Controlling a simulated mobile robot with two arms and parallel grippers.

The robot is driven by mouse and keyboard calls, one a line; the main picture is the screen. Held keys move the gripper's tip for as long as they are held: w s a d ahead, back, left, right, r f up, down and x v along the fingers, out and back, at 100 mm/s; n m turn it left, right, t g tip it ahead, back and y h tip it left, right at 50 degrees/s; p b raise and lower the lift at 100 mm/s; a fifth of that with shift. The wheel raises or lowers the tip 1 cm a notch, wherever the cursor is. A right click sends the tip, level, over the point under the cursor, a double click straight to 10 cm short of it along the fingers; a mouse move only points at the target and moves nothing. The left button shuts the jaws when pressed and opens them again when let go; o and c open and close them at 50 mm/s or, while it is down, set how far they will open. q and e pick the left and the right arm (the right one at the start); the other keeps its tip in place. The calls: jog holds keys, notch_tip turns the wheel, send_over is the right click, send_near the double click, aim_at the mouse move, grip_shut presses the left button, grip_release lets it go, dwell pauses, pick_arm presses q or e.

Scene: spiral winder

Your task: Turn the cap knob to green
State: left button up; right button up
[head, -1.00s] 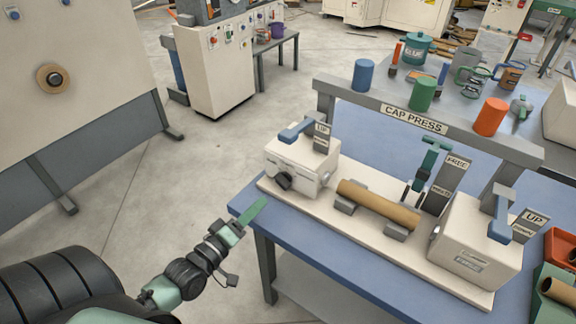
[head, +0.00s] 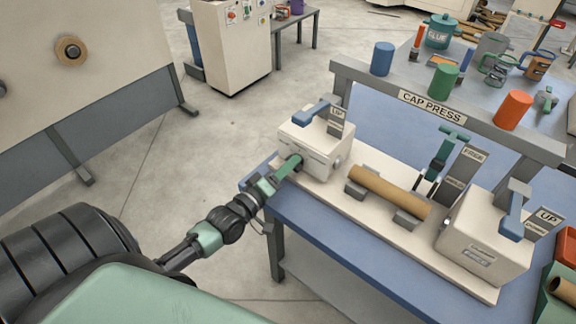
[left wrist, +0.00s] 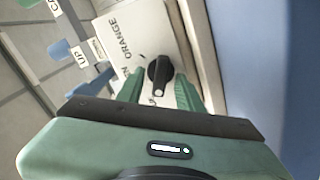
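The cap knob is a black bar-shaped knob (left wrist: 158,74) on the face of the white left block (head: 313,150) of the cap press. In the left wrist view its bar lies nearly along the picture's vertical, with a white dot at its lower end. The word ORANGE (left wrist: 126,38) is printed on the face; another label ending in N is partly hidden by a finger. My left gripper (left wrist: 159,82) is open, its green fingers on either side of the knob; I cannot tell whether they touch it. In the head view the left gripper (head: 287,170) largely hides the knob.
A brown tube (head: 388,191) rests on the press between the left block and the right block (head: 478,240). Blue levers (head: 312,112) with UP signs top both blocks. Blue, green and orange cylinders stand on the shelf behind. Floor left of the blue table (head: 330,235) is clear.

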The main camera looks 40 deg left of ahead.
pick_arm(q)
grip_shut()
jog(key=shift+m+p, duration=0.3)
jog(key=shift+m, duration=0.2)
jog(key=shift+m+p, duration=0.35)
jog(key=shift+m, duration=0.25)
jog(key=m+p, duration=0.1)
jog(key=m, duration=0.2)
jog(key=shift+d+r+m+p, duration=0.1)
jog(key=shift+m+p, duration=0.2)
jog(key=m+p, duration=0.1)
jog(key=m, duration=0.2)
jog(key=shift+d+m+p, duration=0.1)
jog(key=shift+m+p, duration=0.25)
jog(key=shift+m, duration=1.35)
